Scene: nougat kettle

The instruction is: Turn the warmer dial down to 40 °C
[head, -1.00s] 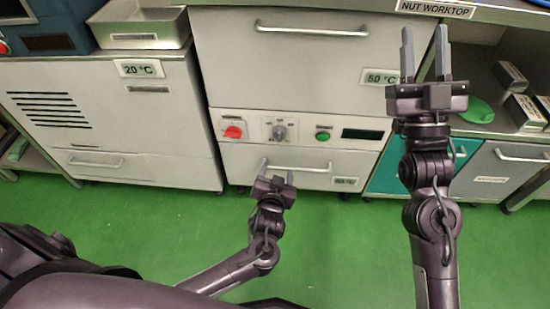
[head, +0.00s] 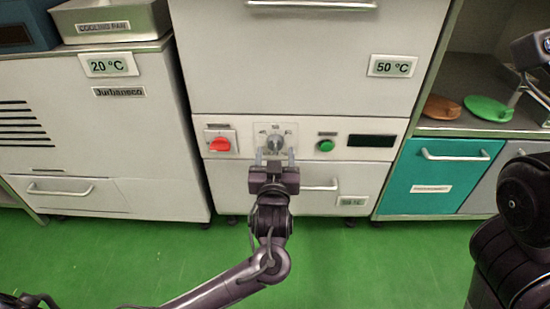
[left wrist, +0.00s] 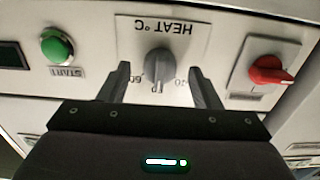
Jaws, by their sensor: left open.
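The warmer dial (head: 275,143) is a grey round knob with a raised grip bar on a light plate, in the middle of the warmer's front panel. In the left wrist view the dial (left wrist: 158,68) appears upside down under the text "HEAT °C", with numbers around it. My left gripper (head: 275,158) is open in front of the dial, just below it in the head view. In the left wrist view its fingers (left wrist: 160,80) stand on either side of the dial, apart from it. My right arm shows at the right edge; its fingers are not clearly seen.
A red switch (head: 219,144) is left of the dial, and a green start button (head: 325,146) and dark display (head: 372,140) are right. A drawer handle (head: 320,186) lies below. The warmer carries a 50 °C sign (head: 393,66). A 20 °C cabinet (head: 110,64) stands left.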

